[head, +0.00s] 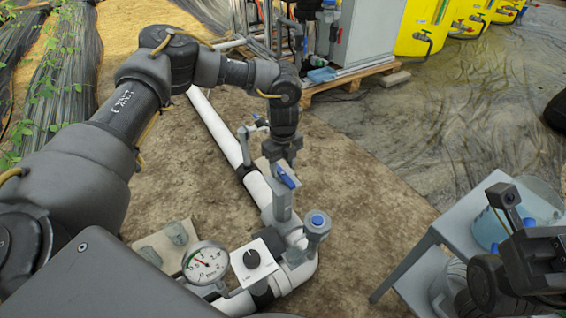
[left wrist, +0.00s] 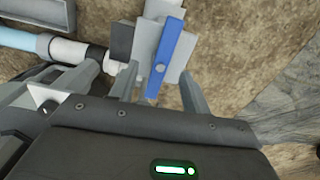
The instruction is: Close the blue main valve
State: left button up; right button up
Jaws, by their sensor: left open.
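The blue main valve's lever handle (head: 286,177) sits on a grey body (head: 283,205) over the white pipe (head: 222,130). In the left wrist view the blue handle (left wrist: 165,55) lies lengthwise in the picture, with its near end between my fingers. My left gripper (head: 284,162) is at the handle from above; it also shows in the left wrist view (left wrist: 158,80). Its fingers are apart, one on each side, with visible gaps to the handle. Parts of my right arm show at the lower right, but its fingers cannot be made out.
A grey table (head: 425,255) with clear containers is at right. Bare ground lies between.

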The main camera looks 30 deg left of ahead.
aim_at(283, 174)
pick_arm(q)
jog(key=shift+m, duration=0.3)
jog(key=shift+f, duration=0.2)
jog(key=shift+f+b, duration=0.45)
jog(key=shift+f, duration=1.65)
